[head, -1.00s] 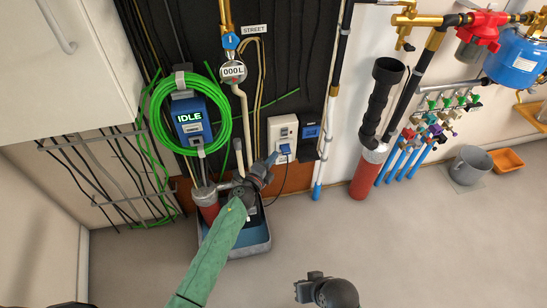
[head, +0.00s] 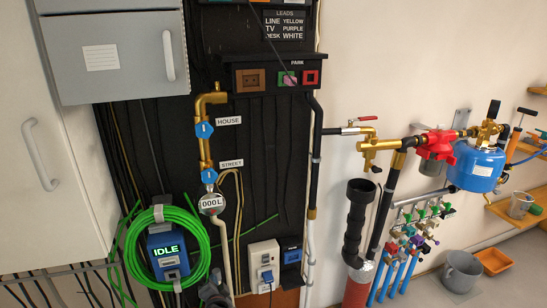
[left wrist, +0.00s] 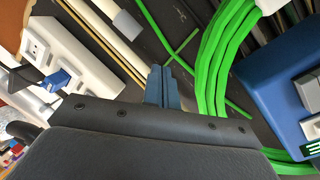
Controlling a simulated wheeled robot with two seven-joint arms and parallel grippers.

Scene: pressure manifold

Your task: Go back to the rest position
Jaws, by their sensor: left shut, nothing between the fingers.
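My left gripper (head: 214,292) shows only in part at the bottom edge of the head view, below the pressure gauge and right of the green hose coil. In the left wrist view its blue-grey fingers (left wrist: 160,86) are together with nothing between them. They point at the dark wall panel, between the white socket box and the green hose. My right gripper is not in view now.
A blue unit reading IDLE (head: 168,254) hangs inside the green hose coil (head: 134,262). A white socket box (head: 263,266) is on the dark panel. To the right are a black corrugated pipe (head: 356,220), a blue tank (head: 476,167) and a grey bucket (head: 461,271).

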